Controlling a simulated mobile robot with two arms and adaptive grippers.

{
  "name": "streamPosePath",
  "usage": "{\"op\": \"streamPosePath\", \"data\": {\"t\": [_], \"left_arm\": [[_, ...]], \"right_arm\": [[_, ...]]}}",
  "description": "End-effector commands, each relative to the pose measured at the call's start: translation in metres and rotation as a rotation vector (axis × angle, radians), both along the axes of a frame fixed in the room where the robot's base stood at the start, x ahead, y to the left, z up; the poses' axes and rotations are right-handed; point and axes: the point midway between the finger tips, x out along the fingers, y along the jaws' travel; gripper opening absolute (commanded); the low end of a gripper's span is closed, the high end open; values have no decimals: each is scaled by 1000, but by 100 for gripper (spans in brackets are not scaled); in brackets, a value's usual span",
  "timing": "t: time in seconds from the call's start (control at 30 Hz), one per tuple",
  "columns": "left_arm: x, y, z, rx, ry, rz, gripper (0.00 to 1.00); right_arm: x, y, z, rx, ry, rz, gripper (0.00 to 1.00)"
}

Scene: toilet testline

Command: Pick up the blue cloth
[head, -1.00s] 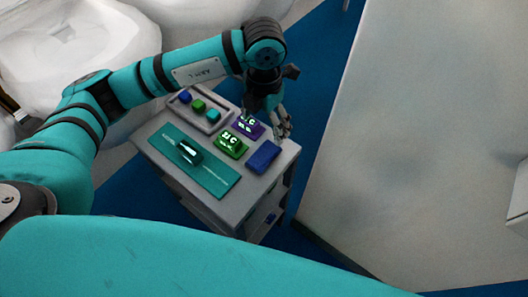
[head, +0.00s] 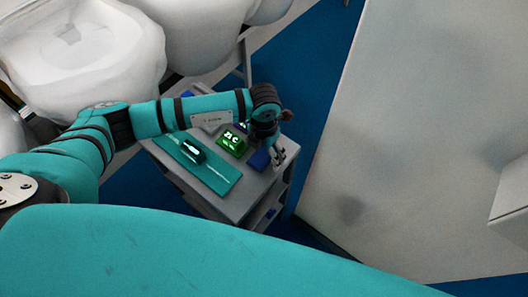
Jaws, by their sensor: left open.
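The blue cloth (head: 258,161) looks like a small folded dark blue block. It lies on the cart top near its right corner, partly hidden by my left gripper. My left gripper (head: 280,157) is open, pointing down at the right side of the cloth. I cannot tell whether its fingers touch the cloth. My right gripper is out of view.
The grey cart (head: 233,208) also carries a green block with lit marks (head: 232,141) and a teal mat (head: 220,178) with a dark shiny object (head: 193,151). White toilets (head: 85,50) stand behind; a pale wall panel (head: 420,130) rises at right.

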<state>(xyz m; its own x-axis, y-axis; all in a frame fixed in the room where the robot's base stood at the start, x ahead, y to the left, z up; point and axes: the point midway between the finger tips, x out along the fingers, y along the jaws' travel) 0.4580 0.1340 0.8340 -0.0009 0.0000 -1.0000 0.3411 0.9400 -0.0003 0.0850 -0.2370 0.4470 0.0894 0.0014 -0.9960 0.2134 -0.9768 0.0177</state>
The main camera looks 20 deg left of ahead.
Motion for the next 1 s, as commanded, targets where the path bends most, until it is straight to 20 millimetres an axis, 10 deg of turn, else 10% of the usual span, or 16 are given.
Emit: {"op": "streamPosePath", "data": {"t": [0.17,0.57,1.0], "left_arm": [[0,0,0,0,-1,-1,85],[0,0,0,0,-1,0,34],[1,0,11,-2,-5,-1,34]], "right_arm": [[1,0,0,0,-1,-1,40],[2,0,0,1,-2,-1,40],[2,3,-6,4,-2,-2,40]]}}
